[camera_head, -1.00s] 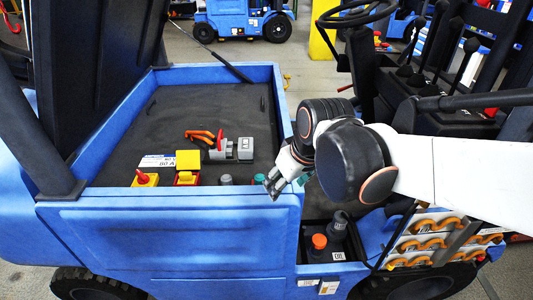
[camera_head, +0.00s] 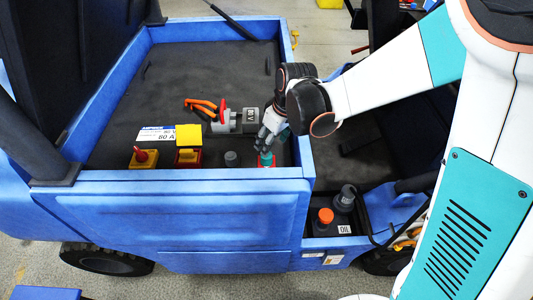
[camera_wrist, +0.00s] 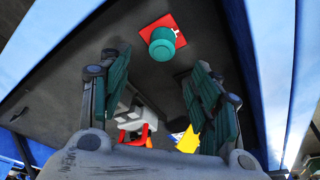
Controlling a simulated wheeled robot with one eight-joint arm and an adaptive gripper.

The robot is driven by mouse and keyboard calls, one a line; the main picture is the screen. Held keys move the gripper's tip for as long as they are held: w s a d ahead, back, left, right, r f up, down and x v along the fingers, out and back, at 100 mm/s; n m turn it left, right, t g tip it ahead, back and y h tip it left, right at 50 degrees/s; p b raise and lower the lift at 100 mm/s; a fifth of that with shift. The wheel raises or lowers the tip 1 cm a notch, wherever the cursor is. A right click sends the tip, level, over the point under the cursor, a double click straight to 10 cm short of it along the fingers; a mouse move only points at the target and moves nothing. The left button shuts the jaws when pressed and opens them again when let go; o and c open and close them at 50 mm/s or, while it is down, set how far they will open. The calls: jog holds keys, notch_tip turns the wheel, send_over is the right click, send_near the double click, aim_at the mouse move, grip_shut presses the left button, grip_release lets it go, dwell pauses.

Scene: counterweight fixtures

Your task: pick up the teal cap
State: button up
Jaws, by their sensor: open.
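The teal cap (camera_head: 266,159) is at the front right of the dark tray in the blue vehicle, just inside the front rim. In the wrist view the teal cap (camera_wrist: 162,44) stands on a red square plate (camera_wrist: 149,30). My gripper (camera_head: 266,146) is just above and behind the cap in the head view, partly hiding it. In the wrist view my gripper (camera_wrist: 160,68) is open and empty, with the cap ahead of the gap between its fingers. I see no contact with the cap.
A grey connector (camera_head: 245,118) and orange-handled tool (camera_head: 202,107) lie behind. The blue tray rim (camera_head: 200,174) is close in front.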

aim_at(267, 158)
jog(key=b+x, duration=0.3)
jog(key=x, duration=0.5)
jog(key=shift+s+a+f, duration=0.1)
jog(key=shift+f, duration=0.2)
jog(key=shift+r, duration=0.1)
jog(key=c, duration=0.8)
